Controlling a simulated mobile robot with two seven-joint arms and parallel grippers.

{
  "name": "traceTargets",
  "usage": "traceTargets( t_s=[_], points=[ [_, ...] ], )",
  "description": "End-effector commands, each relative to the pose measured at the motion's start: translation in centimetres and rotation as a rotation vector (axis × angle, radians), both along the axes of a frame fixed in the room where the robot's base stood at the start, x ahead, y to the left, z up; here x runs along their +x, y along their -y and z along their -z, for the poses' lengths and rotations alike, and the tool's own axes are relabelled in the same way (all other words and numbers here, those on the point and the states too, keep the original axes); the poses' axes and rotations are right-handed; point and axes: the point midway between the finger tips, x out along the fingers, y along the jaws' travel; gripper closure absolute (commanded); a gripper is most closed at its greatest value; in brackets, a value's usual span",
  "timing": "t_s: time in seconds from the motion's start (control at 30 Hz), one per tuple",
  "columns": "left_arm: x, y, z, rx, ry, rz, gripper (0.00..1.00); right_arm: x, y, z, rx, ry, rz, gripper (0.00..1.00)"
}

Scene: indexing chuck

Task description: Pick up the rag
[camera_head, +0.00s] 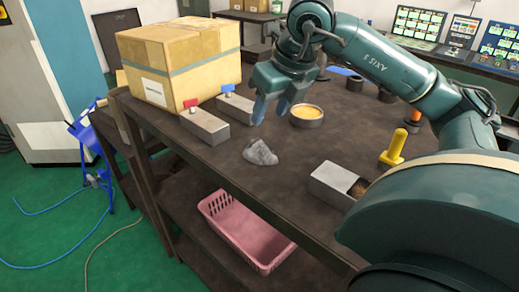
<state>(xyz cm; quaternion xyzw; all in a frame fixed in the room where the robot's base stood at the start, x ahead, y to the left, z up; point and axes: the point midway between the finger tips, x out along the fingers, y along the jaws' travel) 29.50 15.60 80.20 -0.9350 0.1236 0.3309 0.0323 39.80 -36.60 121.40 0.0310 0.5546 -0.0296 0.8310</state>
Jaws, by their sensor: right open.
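A crumpled grey rag (260,153) lies on the dark table top (225,168), near its front left edge. My right gripper (272,112) reaches in from the right and hangs above the table, behind the rag in the picture. Its blue-tipped fingers point down, are apart with nothing between them, and do not touch the rag. My left gripper is not in view.
A cardboard box (185,60) stands at the back left. Beside it are two metal blocks, one with a red top piece (205,126), one with a blue one (237,106). A round pan (307,116), a yellow handled piece (394,148) and an open metal box (335,182) stand right of the rag.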

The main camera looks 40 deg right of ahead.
Motion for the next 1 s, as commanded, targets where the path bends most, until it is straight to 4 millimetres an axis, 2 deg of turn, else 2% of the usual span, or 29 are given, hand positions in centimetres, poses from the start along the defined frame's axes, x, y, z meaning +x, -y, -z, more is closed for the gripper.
traceTargets(
  t_s=[0.03,0.1,0.43,0.6,0.7,1.0],
  points=[
    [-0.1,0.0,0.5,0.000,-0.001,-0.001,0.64,0.3,0.0,1.3,0.000,-0.004,0.000,0.55],
    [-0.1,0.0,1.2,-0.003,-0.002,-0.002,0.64,0.8,0.0,2.6,0.002,-0.002,-0.001,0.55],
    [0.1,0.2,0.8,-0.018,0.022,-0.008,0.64,1.7,0.0,4.6,0.001,0.000,0.000,0.55],
    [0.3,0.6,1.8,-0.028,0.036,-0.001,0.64,2.2,-0.2,7.2,0.001,-0.002,0.000,0.55],
    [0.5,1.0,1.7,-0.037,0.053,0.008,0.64,2.7,-0.2,8.5,0.002,-0.002,0.000,0.55],
    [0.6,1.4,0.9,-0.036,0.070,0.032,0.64,3.1,-0.2,8.8,0.001,0.000,0.000,0.56]
  ],
)
